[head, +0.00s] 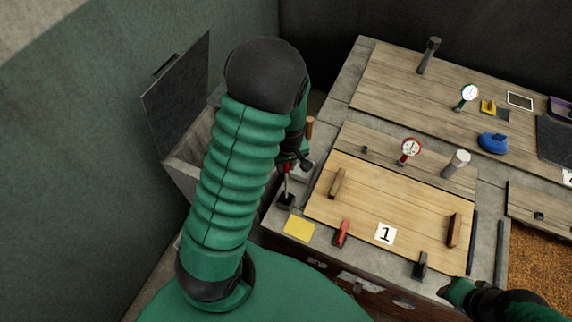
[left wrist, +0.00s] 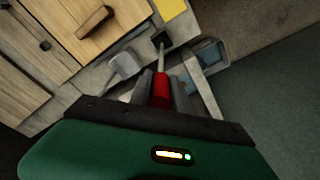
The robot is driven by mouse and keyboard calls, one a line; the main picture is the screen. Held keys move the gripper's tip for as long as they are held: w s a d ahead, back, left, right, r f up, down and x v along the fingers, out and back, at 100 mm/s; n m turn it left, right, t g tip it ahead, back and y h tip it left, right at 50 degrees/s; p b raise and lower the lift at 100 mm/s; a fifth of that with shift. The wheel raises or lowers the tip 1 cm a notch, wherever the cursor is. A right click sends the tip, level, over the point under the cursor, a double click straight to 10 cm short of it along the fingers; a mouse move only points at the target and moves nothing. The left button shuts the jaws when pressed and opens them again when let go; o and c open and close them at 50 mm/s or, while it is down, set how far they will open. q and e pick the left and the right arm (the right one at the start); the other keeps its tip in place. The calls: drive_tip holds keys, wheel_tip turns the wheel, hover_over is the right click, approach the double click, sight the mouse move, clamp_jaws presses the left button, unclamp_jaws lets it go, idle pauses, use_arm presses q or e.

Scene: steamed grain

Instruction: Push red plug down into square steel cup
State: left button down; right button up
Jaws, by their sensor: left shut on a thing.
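My left gripper (left wrist: 161,80) is shut on the red plug (left wrist: 161,92). The red plug also shows as a small red patch beside my left gripper (head: 292,165) in the head view (head: 287,168). A thin metal rod runs from the plug's far end to the dark square cup (left wrist: 161,39), which stands on the grey bench top. In the head view the cup (head: 286,201) is below my left gripper, and the rod's lower end meets it. How deep the rod sits in the cup is hidden. My right gripper (head: 452,291) is at the lower right, its jaws unclear.
A wooden board (head: 385,205) with two handles and a number 1 card lies right of the cup. A yellow square (head: 299,228) and a red clip (head: 341,233) are close by. An open lidded bin (head: 183,160) stands at left. A pale rounded object (left wrist: 123,64) sits beside the rod.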

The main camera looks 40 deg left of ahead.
use_arm(q)
drive_tip(key=shift+f+b, duration=0.6)
drive_tip(key=shift+f, duration=0.5)
drive_tip(key=c, duration=1.1)
unclamp_jaws()
drive_tip(key=r, duration=0.5)
drive_tip(key=d+r+p, duration=0.1)
drive_tip(key=r, duration=1)
drive_tip(key=shift+s+d+r, duration=0.3)
drive_tip(key=shift+s+d, duration=0.05)
drive_tip(key=shift+d, duration=0.05)
drive_tip(key=s+d+f+m, duration=0.1)
drive_tip(key=d+m, duration=0.3)
drive_tip(key=s+d+f+m+t, duration=0.1)
drive_tip(key=d+f+m, duration=0.1)
drive_tip(key=d+m, duration=0.2)
drive_tip(key=s+d+f+m+t+h, duration=0.1)
drive_tip(key=s+d+m, duration=0.1)
drive_tip(key=d+m, duration=0.2)
drive_tip(key=shift+d+f+m, duration=0.2)
drive_tip(key=shift+f+m, duration=0.05)
drive_tip(key=shift+m, duration=0.05)
